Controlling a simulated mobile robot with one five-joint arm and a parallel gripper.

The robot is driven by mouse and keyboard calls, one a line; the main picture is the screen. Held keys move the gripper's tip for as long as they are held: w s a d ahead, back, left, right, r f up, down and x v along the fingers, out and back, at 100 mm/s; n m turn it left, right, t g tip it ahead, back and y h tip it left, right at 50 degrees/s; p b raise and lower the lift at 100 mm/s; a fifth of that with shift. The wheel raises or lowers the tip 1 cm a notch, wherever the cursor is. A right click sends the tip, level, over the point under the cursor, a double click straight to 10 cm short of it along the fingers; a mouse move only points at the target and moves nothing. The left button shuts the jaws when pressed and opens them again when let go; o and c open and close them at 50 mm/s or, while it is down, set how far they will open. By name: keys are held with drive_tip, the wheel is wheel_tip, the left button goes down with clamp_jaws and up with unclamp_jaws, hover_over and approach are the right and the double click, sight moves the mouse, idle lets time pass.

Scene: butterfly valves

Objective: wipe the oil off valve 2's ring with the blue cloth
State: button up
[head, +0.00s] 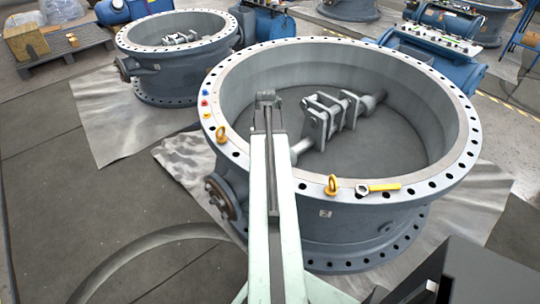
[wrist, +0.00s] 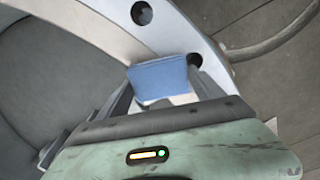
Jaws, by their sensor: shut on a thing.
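Valve 2 (head: 340,228), with a "2" plate on its side, is the large grey valve in front in the head view. Its pale flat ring (head: 437,180) has a row of bolt holes. In the wrist view, a stretch of the ring (wrist: 165,32) runs past my gripper (wrist: 163,80). My gripper is shut on the folded blue cloth (wrist: 158,72), which lies over or just above the ring; I cannot tell if they touch. In the head view my arm reaches across the ring and hides my gripper and the cloth. I see no clear oil patch.
A yellow eyebolt (head: 331,185) and a yellow wrench (head: 378,187) lie on the ring's front. Small coloured caps (head: 205,103) sit on its left. The valve's inner disc linkage (head: 330,115) stands inside. Another valve (head: 170,80) stands behind left. Floor at left is clear.

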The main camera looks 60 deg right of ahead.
wheel_tip(320, 180, up, 6)
drive_tip(key=p, duration=0.6)
drive_tip(key=shift+s, duration=0.1)
wheel_tip(320, 180, up, 3)
drive_tip(key=p, duration=0.3)
